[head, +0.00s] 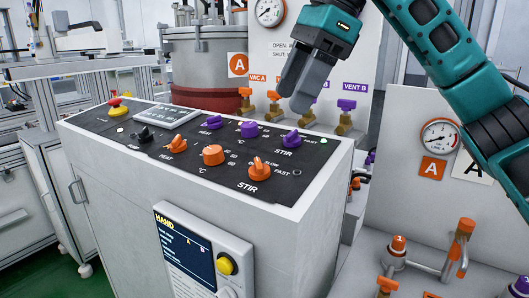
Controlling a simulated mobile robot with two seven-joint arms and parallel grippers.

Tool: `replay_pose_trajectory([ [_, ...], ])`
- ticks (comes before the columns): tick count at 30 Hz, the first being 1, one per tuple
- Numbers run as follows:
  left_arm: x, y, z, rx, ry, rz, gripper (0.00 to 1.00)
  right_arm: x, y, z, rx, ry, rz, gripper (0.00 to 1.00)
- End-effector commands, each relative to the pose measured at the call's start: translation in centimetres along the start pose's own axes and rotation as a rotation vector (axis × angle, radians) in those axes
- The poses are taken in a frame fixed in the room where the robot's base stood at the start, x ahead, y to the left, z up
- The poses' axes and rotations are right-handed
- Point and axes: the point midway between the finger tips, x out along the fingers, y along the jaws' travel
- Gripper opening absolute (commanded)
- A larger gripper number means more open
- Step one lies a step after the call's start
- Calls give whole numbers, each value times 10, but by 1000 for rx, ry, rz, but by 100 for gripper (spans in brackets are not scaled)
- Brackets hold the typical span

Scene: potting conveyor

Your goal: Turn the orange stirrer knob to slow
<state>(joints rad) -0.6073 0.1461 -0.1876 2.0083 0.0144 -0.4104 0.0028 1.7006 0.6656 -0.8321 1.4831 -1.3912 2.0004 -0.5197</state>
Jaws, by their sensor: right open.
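The orange stirrer knob (259,168) is on the black top panel of the white console, at its front right, above the word STIR. My right gripper (293,100) hangs above and behind the knob, over the panel's back edge in the picture. Its dark fingers point down and left, and it is open and empty, apart from the knob. My left gripper is not in view.
A purple STIR knob (291,138) sits behind the orange one. An orange round knob (213,155) and an orange HEAT knob (175,146) stand to its left. A red emergency button (117,107) is at the far left. Purple and orange valves rise behind the console.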

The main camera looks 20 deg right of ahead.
Motion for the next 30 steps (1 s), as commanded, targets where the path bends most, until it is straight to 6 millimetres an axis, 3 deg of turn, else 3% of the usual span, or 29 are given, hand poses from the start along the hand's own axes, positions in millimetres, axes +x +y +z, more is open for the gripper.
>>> replay_pose_trajectory([
  [6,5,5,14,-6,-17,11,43,47,1,-1,-2,-1,6,63],
  [15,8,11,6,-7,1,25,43,101,1,1,-2,-3,5,63],
  [21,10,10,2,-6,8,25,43,116,1,1,-2,-3,3,63],
  [30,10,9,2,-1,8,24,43,118,1,2,-2,-4,3,63],
])
